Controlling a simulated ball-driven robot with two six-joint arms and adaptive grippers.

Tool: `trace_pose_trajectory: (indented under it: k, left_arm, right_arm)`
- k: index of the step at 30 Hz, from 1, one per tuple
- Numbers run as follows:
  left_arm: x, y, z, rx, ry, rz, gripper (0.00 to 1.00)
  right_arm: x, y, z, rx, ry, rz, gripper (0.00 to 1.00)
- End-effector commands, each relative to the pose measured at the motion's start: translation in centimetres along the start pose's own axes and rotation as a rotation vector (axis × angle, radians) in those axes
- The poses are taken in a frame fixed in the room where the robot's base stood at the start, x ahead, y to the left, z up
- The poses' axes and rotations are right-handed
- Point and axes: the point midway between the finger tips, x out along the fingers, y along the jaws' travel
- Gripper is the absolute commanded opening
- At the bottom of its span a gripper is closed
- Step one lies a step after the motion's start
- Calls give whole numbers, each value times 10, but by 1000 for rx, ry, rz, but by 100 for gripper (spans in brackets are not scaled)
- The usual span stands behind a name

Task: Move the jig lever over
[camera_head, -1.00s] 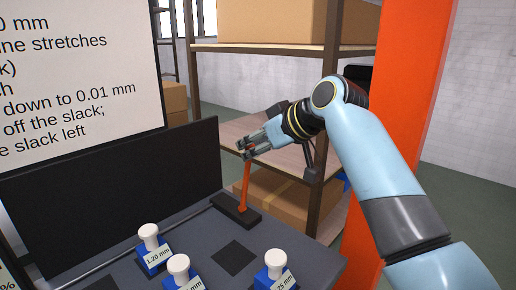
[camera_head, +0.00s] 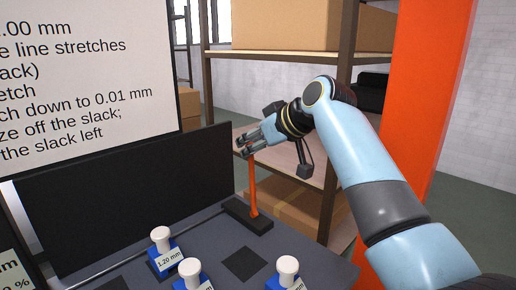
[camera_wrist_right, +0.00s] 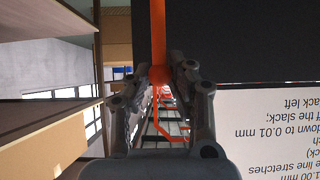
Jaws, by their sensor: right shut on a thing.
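The orange jig lever (camera_head: 253,185) rises from a black base block (camera_head: 243,216) at the far right part of the dark bench. It stands nearly upright, its top leaning slightly left. My right gripper (camera_head: 246,148) is at the top end of the lever, shut on it. In the right wrist view, the orange lever (camera_wrist_right: 158,35) runs down between the two dark fingers (camera_wrist_right: 161,76), which close around its end. My left gripper is in neither view.
Several blue blocks with white knobs, one marked 1.20 mm (camera_head: 163,259), stand at the bench front. A dark square (camera_head: 243,263) lies near the lever base. A black panel (camera_head: 110,200) and a text board (camera_head: 80,80) stand left; shelving with boxes (camera_head: 290,25) stands behind.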

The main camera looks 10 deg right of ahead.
Motion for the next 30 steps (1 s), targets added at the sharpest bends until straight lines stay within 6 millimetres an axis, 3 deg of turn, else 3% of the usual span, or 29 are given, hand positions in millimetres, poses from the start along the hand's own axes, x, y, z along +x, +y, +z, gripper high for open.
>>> trace_pose_trajectory:
  k: [17, 30]
  left_arm:
    - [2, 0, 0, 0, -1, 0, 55]
    - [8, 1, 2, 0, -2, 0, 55]
  right_arm:
    - [8, 1, -8, -2, 3, 3, 0]
    - [34, 0, -18, -1, 3, 2, 0]
